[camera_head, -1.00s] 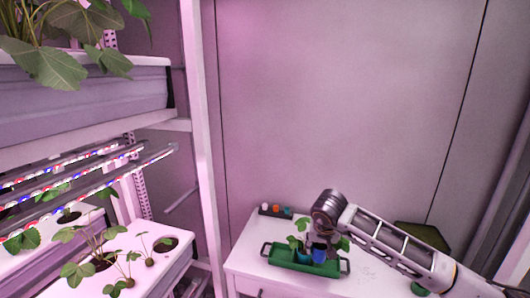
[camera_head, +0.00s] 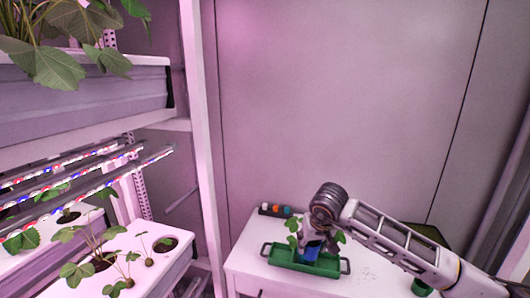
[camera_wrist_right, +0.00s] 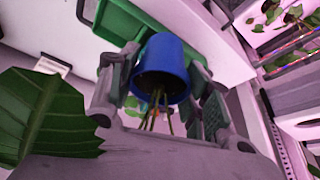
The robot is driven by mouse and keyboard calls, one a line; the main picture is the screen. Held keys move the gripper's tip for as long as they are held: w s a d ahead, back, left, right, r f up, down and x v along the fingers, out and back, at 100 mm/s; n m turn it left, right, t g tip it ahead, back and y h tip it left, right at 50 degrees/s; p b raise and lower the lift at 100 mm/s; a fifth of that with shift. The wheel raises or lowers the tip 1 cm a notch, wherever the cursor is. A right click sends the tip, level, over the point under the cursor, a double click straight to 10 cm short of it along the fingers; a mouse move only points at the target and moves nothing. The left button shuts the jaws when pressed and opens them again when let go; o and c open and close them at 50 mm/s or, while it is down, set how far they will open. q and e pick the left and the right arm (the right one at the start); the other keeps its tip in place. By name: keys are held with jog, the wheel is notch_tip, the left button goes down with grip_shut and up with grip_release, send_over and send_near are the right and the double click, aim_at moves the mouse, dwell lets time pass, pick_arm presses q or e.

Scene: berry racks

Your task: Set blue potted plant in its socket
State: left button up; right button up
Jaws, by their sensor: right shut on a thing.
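The blue potted plant (camera_head: 312,253) is in my right gripper (camera_head: 315,242), over the green tray (camera_head: 290,264) on the white cabinet. In the right wrist view the blue pot (camera_wrist_right: 165,55) sits between the two fingers (camera_wrist_right: 160,92), with its stems at the open end. Whether the pot clears the tray floor is hard to tell. The white planter (camera_head: 150,275) at left has dark round sockets; one (camera_head: 165,245) looks empty. My left gripper is out of view.
Leaves (camera_head: 293,240) show beside the gripper. Small coloured items stand in a dark holder (camera_head: 275,211) behind the tray. A green pot (camera_head: 421,287) is at the right. A rack post (camera_head: 203,150) stands between cabinet and planter; seedlings (camera_head: 110,255) stand in the planter.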

jog(key=s+d+f, duration=0.6)
jog(key=d+f, duration=0.1)
jog(key=f, duration=0.2)
jog(key=shift+s+d+f+m, duration=0.15)
jog(key=shift+s+f+m, duration=0.05)
jog(key=shift+f+m, duration=0.15)
dwell(0.6)
